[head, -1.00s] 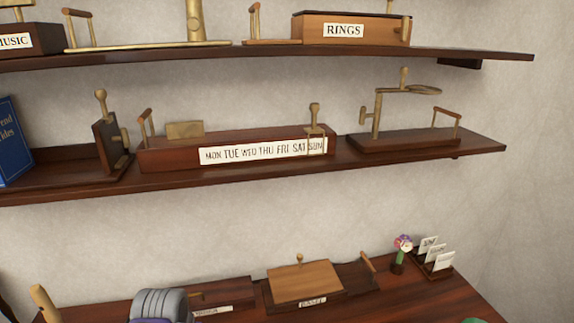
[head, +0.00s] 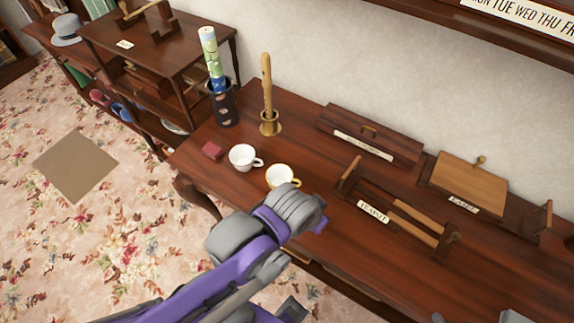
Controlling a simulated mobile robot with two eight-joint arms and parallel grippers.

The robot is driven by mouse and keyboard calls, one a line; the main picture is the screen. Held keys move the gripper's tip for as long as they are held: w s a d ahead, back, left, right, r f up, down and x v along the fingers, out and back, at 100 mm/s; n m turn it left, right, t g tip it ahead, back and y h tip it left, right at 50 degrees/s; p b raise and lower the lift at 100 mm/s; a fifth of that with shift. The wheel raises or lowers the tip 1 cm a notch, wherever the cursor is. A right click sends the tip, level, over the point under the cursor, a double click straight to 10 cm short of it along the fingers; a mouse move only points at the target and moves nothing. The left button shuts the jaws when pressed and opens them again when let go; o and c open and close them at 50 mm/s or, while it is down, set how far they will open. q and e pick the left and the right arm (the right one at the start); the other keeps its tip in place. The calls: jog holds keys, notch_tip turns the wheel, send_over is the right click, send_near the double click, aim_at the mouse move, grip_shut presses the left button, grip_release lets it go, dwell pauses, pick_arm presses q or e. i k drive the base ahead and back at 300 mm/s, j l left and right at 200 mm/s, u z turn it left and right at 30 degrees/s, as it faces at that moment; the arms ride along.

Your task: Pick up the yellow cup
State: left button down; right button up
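A white cup with a yellow rim and handle, the yellow cup (head: 280,176), stands on the dark wooden table (head: 205,165). My purple and grey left arm hides its lower front in the head view. A second white cup (head: 241,157) stands upright just to its left, with its handle toward the yellow cup. My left arm reaches in from the lower left, and its grey joint shows right in front of the yellow cup. I cannot make out the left gripper's fingers.
A wooden "TEAPOT" rack (head: 396,215) is to the right. A shelf edge (head: 430,22) overhangs at the upper right.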

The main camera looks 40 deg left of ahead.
aim_at(276, 175)
jog(key=u, duration=1.7)
jog(key=z, duration=0.1)
jog(key=k+j, duration=0.05)
